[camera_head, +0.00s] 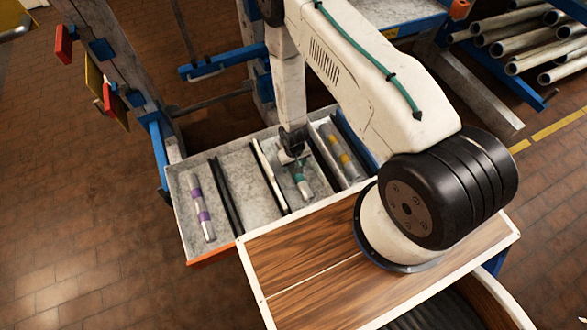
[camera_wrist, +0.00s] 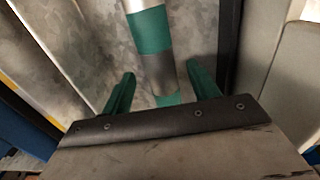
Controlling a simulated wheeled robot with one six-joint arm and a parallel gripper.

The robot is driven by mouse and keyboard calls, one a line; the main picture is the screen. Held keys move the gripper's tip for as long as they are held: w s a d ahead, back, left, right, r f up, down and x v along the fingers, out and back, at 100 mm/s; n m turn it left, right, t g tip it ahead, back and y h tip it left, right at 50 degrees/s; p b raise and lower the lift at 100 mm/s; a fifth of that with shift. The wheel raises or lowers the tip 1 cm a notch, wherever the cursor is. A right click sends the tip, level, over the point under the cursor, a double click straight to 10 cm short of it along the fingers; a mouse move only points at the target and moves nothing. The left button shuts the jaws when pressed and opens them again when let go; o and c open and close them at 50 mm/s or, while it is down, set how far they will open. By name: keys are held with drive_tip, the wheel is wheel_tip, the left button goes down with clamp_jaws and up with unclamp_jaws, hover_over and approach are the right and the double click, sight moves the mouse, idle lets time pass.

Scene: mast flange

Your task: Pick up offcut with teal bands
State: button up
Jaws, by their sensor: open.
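The offcut with teal bands (camera_head: 302,186) is a grey metal tube lying in a compartment of the grey tray (camera_head: 238,158). In the wrist view the offcut (camera_wrist: 150,32) runs from the top edge down between my fingers, with broad teal bands around bare metal. My gripper (camera_head: 292,158) is over the far end of this offcut, pointing down. In the wrist view its two teal fingers (camera_wrist: 160,76) stand apart, one on each side of the tube, with a gap at both sides. The tube's lower end is hidden behind the gripper body. I cannot tell the fingertips' exact height.
An offcut with purple bands (camera_head: 200,208) lies in the tray's left compartment, and one with yellow bands (camera_head: 342,150) lies to the right. Dark and pale dividers separate the compartments. A wooden top (camera_head: 300,280) stands in front. Steel pipes (camera_head: 530,40) are racked at upper right.

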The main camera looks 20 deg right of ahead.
drive_tip(key=shift+w+f, duration=0.1)
drive_tip(key=shift+f, duration=0.7)
drive_tip(key=c, duration=1.2)
drive_tip(key=shift+o, duration=0.2)
drive_tip(key=shift+r, duration=0.2)
